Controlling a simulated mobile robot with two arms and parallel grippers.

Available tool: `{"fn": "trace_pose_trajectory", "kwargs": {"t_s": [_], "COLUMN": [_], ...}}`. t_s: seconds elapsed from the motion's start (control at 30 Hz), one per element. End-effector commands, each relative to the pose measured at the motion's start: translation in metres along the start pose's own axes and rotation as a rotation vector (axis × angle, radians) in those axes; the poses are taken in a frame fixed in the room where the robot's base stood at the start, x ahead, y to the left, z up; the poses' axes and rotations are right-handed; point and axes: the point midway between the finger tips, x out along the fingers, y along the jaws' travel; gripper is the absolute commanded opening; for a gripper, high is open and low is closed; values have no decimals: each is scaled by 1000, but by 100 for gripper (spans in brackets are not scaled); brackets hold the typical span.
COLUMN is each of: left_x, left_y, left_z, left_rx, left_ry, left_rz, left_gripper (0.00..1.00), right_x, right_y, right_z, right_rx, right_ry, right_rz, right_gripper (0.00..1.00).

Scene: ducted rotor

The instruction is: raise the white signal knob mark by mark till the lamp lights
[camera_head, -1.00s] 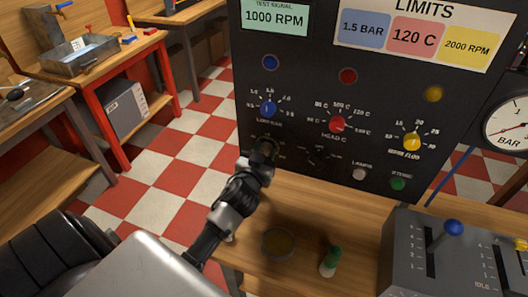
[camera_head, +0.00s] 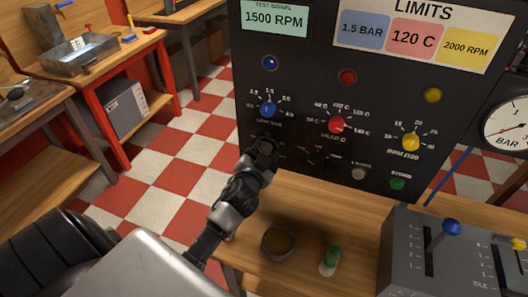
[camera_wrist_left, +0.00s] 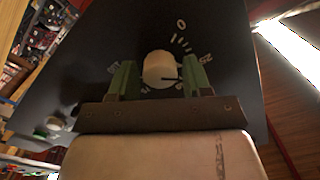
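The white signal knob (camera_wrist_left: 160,69) is on the dark panel in the left wrist view, with a dark pointer line toward the right. My left gripper (camera_wrist_left: 160,78) has green fingertips on either side of it, with narrow gaps showing. In the head view my left gripper (camera_head: 265,150) is at the panel's lower left and hides the knob. The test signal display (camera_head: 275,17) reads 1500 RPM. The blue lamp (camera_head: 270,62) has a pale spot; I cannot tell if it is lit. The red lamp (camera_head: 347,77) and yellow lamp (camera_head: 433,95) look dark. My right gripper is not in view.
Blue (camera_head: 268,109), red (camera_head: 337,125) and yellow (camera_head: 411,142) dials sit above my gripper. A round dish (camera_head: 278,242) and a green-topped piece (camera_head: 330,261) are on the bench below. A grey lever box (camera_head: 410,250) stands at the right.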

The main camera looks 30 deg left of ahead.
Motion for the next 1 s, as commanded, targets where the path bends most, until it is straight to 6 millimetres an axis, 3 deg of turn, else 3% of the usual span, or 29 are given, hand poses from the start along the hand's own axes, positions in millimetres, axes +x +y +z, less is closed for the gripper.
{"fn": "trace_pose_trajectory", "kwargs": {"t_s": [0.07,0.43,0.8,1.0], "left_x": [0,-7,-77,-102], "left_y": [0,1,2,1], "left_z": [0,1,3,2], "left_rx": [0,-1,-2,-2], "left_ry": [0,-1,-3,-1], "left_rz": [0,1,1,1], "left_gripper": [61,61,61,61], "right_x": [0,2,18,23], "right_y": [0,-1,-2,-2], "right_z": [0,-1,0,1], "right_rx": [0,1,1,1], "right_ry": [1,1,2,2], "right_rz": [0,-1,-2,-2], "right_gripper": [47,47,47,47]}}
